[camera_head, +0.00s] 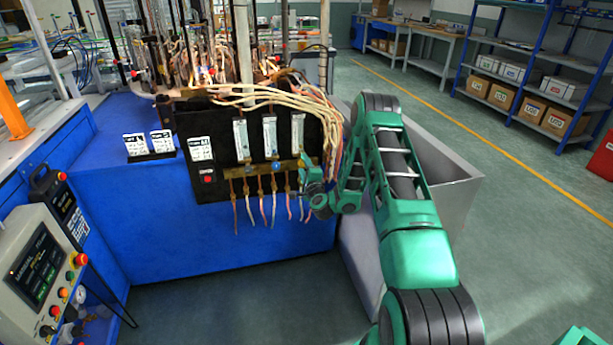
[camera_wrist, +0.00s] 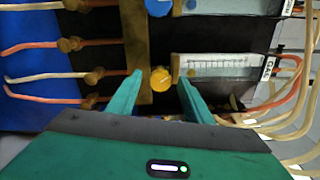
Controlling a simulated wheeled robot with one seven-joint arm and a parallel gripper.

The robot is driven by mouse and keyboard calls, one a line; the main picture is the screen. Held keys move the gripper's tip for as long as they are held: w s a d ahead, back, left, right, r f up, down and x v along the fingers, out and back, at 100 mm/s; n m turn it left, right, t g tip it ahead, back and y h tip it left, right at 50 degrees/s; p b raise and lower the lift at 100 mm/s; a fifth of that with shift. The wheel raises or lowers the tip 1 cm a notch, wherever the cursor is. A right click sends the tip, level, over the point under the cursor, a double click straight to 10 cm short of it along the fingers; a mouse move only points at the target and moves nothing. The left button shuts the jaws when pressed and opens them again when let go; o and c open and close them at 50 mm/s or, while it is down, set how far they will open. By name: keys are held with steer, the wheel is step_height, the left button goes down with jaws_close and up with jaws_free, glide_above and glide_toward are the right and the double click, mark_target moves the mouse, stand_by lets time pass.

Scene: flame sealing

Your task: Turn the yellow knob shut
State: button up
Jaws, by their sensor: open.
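The yellow knob (camera_wrist: 160,79) shows in the wrist view at the end of a clear flow tube (camera_wrist: 215,70), beside a brass manifold bar (camera_wrist: 138,50). My gripper (camera_wrist: 160,82) is open, with one green finger on each side of the knob. I cannot tell whether either finger touches it. In the head view my gripper (camera_head: 308,180) is at the right end of the brass bar on the black panel (camera_head: 215,125). My gripper hides the yellow knob there.
A blue knob (camera_wrist: 158,7) sits beside the yellow one. Brass fittings with orange and white hoses (camera_wrist: 40,45) run left of the bar, and pale hoses (camera_wrist: 290,105) hang at the right. A blue cabinet (camera_head: 220,215) stands behind. A grey bin (camera_head: 450,180) is right of the panel.

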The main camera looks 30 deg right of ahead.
steer(key=shift+v, duration=1)
steer(key=shift+s+a+f, duration=0.25)
steer(key=shift+s+a, duration=0.05)
steer(key=shift+s, duration=0.05)
steer(key=shift+s+a, duration=0.1)
steer(key=shift+s, duration=0.3)
glide_toward(302, 165)
steer(key=shift+s+a+r, duration=0.1)
steer(key=shift+s+r, duration=0.1)
steer(key=shift+s, duration=0.35)
steer(key=shift+s+a+r, duration=0.1)
steer(key=shift+s+r, duration=0.15)
steer(key=shift+s, duration=0.3)
